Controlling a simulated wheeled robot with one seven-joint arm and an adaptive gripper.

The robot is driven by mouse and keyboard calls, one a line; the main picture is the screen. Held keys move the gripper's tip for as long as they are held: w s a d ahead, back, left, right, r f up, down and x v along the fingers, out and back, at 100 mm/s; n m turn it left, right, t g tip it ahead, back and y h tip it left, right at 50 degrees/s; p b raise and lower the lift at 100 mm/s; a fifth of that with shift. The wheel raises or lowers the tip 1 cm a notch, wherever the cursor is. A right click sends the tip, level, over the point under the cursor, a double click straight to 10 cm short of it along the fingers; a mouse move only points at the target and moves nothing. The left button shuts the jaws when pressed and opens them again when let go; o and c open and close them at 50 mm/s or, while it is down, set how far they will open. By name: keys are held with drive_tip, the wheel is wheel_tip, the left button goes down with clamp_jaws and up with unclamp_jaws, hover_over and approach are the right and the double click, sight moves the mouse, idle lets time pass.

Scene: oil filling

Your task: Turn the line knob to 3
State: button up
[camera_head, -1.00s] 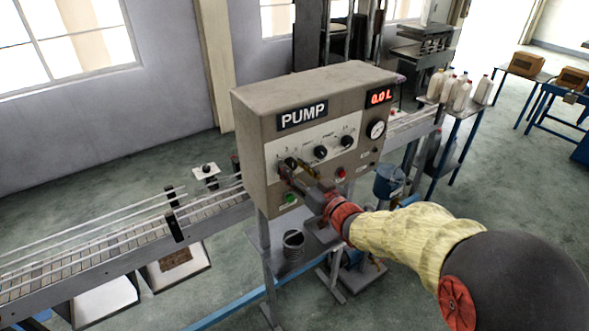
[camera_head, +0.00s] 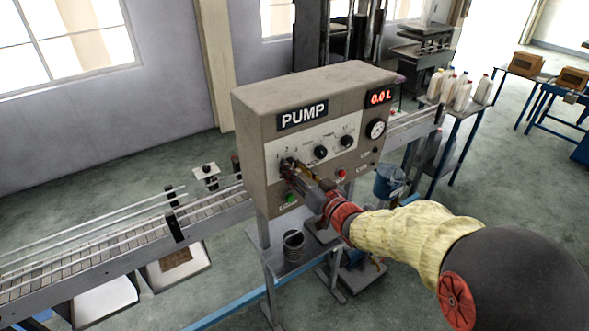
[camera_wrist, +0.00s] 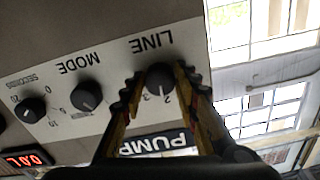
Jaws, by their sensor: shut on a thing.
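The black line knob (camera_wrist: 160,77) is on the pump panel under the upside-down word LINE in the wrist view. The numbers 2 and 3 show at its edge, and I cannot clearly read where its mark points. My gripper (camera_head: 292,168) reaches the left knob of the panel in the head view and mostly hides it. In the wrist view, the two fingers of my gripper (camera_wrist: 160,85) stand on either side of the line knob, shut on it. The grey pump box (camera_head: 262,160) is upright.
The mode knob (camera_wrist: 86,95) and a seconds knob (camera_wrist: 33,109) sit beside the line knob. The red display (camera_head: 380,97) reads 0.0 L. A green button (camera_head: 291,198) and red button (camera_head: 341,173) lie below. A conveyor (camera_head: 105,250) runs behind.

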drive_tip(key=shift+m+p, duration=0.6)
drive_tip(key=shift+m, duration=3.3)
drive_tip(key=o, duration=1.2)
drive_tip(key=shift+c, duration=0.2)
drive_tip(key=v, duration=1.2)
